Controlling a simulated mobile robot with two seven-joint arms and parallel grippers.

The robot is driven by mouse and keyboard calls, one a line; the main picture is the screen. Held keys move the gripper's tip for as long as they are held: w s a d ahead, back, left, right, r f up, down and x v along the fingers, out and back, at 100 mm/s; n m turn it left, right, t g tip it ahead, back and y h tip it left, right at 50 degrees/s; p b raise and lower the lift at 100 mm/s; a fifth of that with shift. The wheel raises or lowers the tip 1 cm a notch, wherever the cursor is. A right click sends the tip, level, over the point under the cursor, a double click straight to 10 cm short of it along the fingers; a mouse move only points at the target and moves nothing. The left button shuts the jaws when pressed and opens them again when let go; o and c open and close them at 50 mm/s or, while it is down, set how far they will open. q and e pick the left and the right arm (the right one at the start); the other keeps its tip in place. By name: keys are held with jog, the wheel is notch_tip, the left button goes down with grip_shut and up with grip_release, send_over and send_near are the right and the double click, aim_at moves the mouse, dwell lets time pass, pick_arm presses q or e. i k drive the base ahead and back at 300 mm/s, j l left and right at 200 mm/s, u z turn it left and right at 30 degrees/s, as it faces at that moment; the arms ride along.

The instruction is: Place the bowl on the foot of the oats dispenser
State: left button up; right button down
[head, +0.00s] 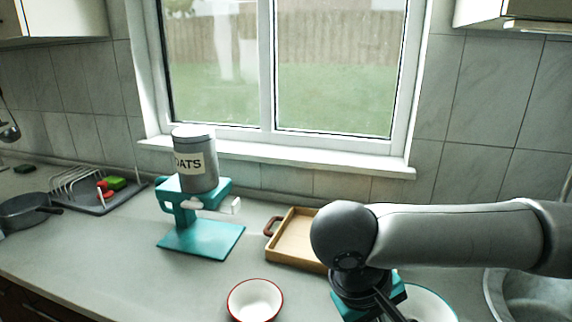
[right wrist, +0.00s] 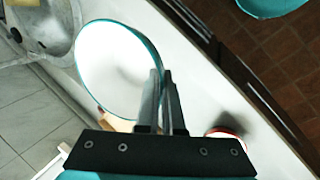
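The oats dispenser stands left of centre, with a grey canister (head: 196,160) on a teal stand. Its flat teal foot (head: 208,240) is bare. A white bowl with a red rim (head: 255,300) is on the counter in front; part of it shows in the right wrist view (right wrist: 228,134). A white bowl with a teal rim (head: 432,303) is partly hidden behind my right arm; it is large in the right wrist view (right wrist: 112,65). My right gripper (right wrist: 161,75) has its fingers nearly together, one each side of this bowl's rim. My left gripper is out of view.
A wooden tray (head: 293,236) with dark handles lies between the dispenser and my right arm. A sink (head: 530,295) is at the right. A dish rack (head: 95,195) and a dark pan (head: 24,210) are at the left.

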aim_at(211, 237)
jog(key=i+l, duration=0.3)
jog(key=i+l+u, duration=0.1)
jog(key=u, duration=0.25)
jog(key=l+u, duration=0.15)
jog(key=u, duration=1.3)
jog(key=i+l, duration=0.05)
